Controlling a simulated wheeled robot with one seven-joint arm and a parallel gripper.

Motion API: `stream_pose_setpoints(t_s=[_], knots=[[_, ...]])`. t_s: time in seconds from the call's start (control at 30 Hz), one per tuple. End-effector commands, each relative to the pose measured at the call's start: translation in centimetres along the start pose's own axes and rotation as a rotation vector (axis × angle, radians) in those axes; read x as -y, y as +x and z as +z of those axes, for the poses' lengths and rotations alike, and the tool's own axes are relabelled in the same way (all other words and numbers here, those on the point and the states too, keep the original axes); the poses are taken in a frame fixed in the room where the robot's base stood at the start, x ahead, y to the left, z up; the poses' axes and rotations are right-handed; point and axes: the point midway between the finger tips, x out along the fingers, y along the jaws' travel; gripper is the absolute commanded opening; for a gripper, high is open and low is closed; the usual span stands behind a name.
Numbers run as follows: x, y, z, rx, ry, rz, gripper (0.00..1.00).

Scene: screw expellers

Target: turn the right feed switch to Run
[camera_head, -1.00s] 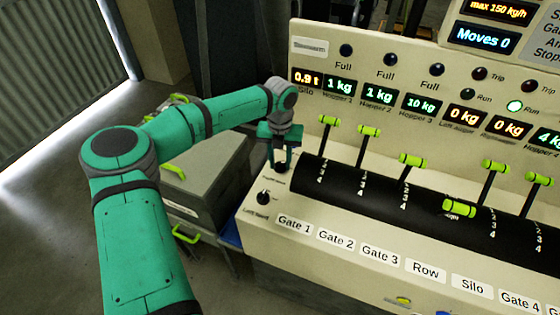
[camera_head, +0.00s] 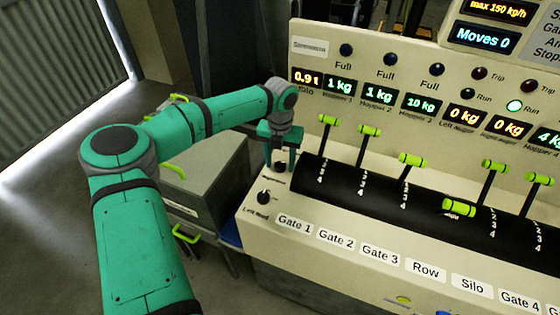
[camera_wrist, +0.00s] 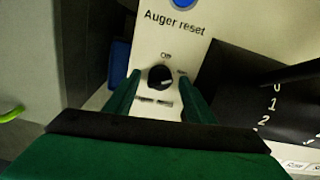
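A black round feed switch (camera_wrist: 160,77) with a light pointer mark sits on the cream panel, below the word "Off" in the wrist view. Its pointer mark lies toward the right; the lower labels are too blurred to read. In the head view this switch (camera_head: 281,168) is partly hidden by my gripper (camera_head: 281,164). My gripper (camera_wrist: 159,76) is open, one finger on each side of the switch, with gaps showing between fingers and knob. A second black knob (camera_head: 264,198), labelled as the left feed, sits nearer the panel's front edge.
A black drum with several green-handled levers (camera_head: 328,119) is right of the switch. A blue button (camera_wrist: 183,2) marked "Auger reset" is above it in the wrist view. A grey bin (camera_head: 205,172) stands left of the panel.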

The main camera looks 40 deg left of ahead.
Motion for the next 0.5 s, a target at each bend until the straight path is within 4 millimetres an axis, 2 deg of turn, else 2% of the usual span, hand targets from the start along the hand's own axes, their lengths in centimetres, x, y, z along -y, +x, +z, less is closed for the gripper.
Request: stream_pose_setpoints(t_s=[0.27, 0.37, 0.5], knots=[[-0.1, -0.3, 0.1, 0.004, -0.001, 0.001, 0.49], [-0.1, -1.2, 0.1, 0.005, -0.002, 0.001, 0.49], [-0.1, -3.6, 0.2, 0.007, -0.002, 0.002, 0.49]])
